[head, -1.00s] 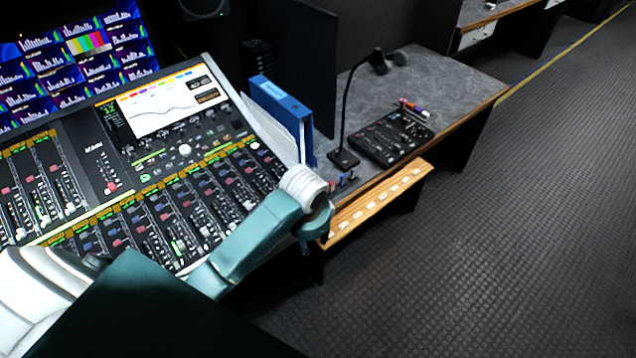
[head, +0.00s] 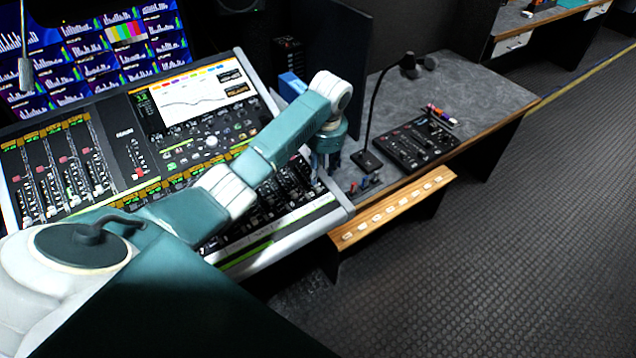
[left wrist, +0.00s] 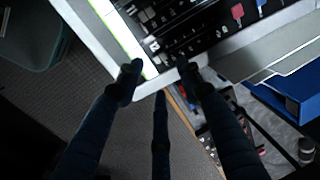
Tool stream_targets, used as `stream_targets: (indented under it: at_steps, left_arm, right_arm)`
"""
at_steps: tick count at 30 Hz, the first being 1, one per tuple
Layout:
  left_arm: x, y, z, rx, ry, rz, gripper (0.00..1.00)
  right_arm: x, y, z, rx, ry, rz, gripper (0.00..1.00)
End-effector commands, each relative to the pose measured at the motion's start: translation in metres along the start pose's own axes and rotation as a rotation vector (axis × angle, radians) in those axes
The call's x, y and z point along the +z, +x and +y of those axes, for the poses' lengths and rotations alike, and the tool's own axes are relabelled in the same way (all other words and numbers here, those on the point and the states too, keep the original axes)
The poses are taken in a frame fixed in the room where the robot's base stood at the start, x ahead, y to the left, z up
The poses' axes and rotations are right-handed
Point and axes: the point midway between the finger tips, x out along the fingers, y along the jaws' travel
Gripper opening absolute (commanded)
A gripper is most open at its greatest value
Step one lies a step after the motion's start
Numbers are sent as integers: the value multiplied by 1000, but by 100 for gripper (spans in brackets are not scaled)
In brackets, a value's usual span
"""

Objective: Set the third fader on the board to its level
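The mixing console (head: 318,214) slopes up at the left in the head view, with rows of black fader strips. Several faders with red and white caps (head: 62,160) show at its left; my left arm hides much of the middle and right strips. My left gripper (head: 327,170) points down at the console's right end. In the left wrist view its dark fingers (left wrist: 160,74) are spread, with nothing between them, over the console's pale edge (left wrist: 108,28). Fader caps (left wrist: 238,12) lie beyond the fingertips. I cannot tell which fader is the third. My right gripper is out of view.
A blue binder (head: 292,86) stands behind the gripper, close to it. A gooseneck microphone (head: 370,110) and a small black control panel (head: 415,142) stand on the grey desk to the right. A wooden ledge (head: 395,207) runs along the front. The floor at right is clear.

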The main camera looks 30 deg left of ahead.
Motion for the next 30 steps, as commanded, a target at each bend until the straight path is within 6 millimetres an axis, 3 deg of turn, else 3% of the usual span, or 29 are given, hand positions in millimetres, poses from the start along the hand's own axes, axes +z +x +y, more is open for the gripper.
stream_targets:
  at_steps: [6,12,24,30]
  left_arm:
    - [1,42,1,2,1,-3,38]
    - [0,68,1,0,1,-1,38]
    - [0,76,1,-1,2,1,38]
    - [0,76,1,-1,1,1,0]
  right_arm:
    - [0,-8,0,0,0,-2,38]
    - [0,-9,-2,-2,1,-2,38]
    - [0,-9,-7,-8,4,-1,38]
    - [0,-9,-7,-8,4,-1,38]
